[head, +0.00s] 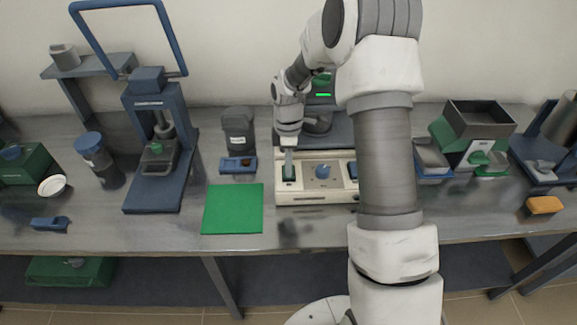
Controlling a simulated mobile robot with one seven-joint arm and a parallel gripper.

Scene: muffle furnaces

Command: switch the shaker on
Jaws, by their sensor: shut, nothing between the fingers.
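A low cream-coloured unit (312,198), which looks like the shaker, sits on the bench near the middle, partly behind my arm. A blue part at the panel's right is mostly covered by my arm. My gripper (289,163) is shut and points down at the green switch. Its tips are at or just above the switch; I cannot tell whether they touch. A dark housing with a lit green display (323,95) stands behind. The switch's position is unclear.
A green mat (233,208) lies left of the unit. A dark canister (238,128) and a small blue tray (237,165) stand behind it. A blue press (160,140) is farther left. A green-and-grey hopper machine (470,135) stands right.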

